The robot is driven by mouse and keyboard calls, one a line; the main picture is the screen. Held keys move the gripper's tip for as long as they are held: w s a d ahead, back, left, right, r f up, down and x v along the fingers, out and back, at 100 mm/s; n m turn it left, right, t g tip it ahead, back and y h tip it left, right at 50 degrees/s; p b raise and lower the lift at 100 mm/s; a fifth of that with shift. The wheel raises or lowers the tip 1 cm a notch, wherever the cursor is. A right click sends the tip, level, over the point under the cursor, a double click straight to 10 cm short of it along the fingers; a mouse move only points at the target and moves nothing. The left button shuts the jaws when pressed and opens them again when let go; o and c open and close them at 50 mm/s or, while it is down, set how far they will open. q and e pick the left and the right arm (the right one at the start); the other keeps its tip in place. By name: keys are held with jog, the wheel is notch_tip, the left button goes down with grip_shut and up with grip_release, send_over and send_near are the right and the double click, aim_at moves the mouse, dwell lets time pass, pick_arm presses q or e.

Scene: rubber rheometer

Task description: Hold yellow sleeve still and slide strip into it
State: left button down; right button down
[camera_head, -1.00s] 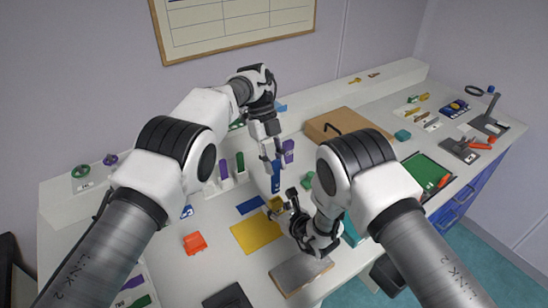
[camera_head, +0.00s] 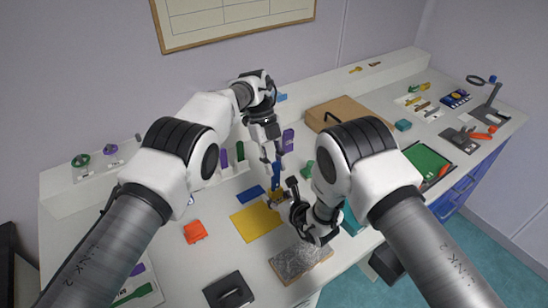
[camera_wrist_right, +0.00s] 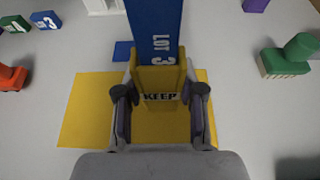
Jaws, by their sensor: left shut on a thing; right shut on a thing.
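The yellow sleeve (camera_wrist_right: 160,80), marked KEEP, is in my right gripper (camera_wrist_right: 160,103), which is shut on its two sides. In the head view the sleeve (camera_head: 275,197) is small, beside my right gripper (camera_head: 283,202). The blue strip (camera_wrist_right: 154,30), marked LOT 3, stands above the sleeve and its lower part passes behind the sleeve's front wall. It looks to be in the sleeve's mouth; how deep is hidden. In the head view my left gripper (camera_head: 272,156) is shut on the upper part of the strip (camera_head: 277,176).
A yellow mat (camera_head: 256,222) and a blue pad (camera_head: 251,193) lie below the hands. A brown box (camera_head: 342,118) is behind.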

aim_at(275, 183)
pick_arm(q)
jog(key=shift+f, duration=0.3)
jog(key=shift+f, duration=0.1)
jog(key=shift+f, duration=0.65)
jog(key=shift+f, duration=0.25)
jog(key=shift+f, duration=0.5)
jog(key=shift+f, duration=0.15)
jog(key=shift+f, duration=1.25)
jog(key=c, duration=0.9)
grip_release()
